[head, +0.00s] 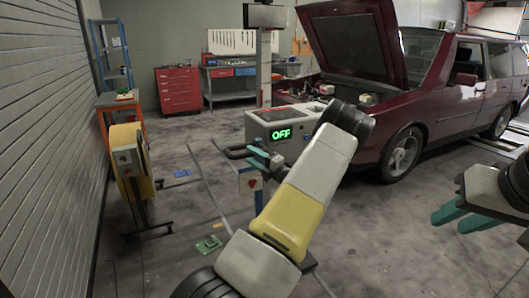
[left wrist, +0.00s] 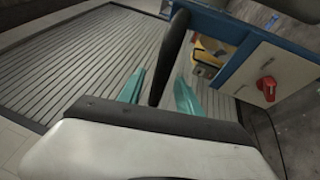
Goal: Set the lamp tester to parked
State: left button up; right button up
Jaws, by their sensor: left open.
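No label marks the lamp tester, so I cannot tell for sure which unit it is. A white wheeled-type cabinet (head: 270,117) shows a green "OFF" on its dark display (head: 281,134). My left gripper (head: 262,158) is open at this handle. In the left wrist view the black bar (left wrist: 170,58) passes between its teal fingers, and the red knob (left wrist: 267,86) is at right. My right gripper (head: 467,212) is empty, its fingers apart.
A tall grey column with a box on top (head: 265,16) stands behind the cabinet. A dark red car (head: 430,100) with raised hood is at right. A yellow unit (head: 128,160) stands by the left wall. A green piece (head: 209,244) lies on the mostly clear floor.

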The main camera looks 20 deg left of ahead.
pick_arm(q)
jog(key=x, duration=0.4)
jog(key=shift+w+a, duration=0.1)
jog(key=shift+a, duration=0.25)
jog(key=shift+c, duration=0.3)
grip_shut()
dwell(0.8)
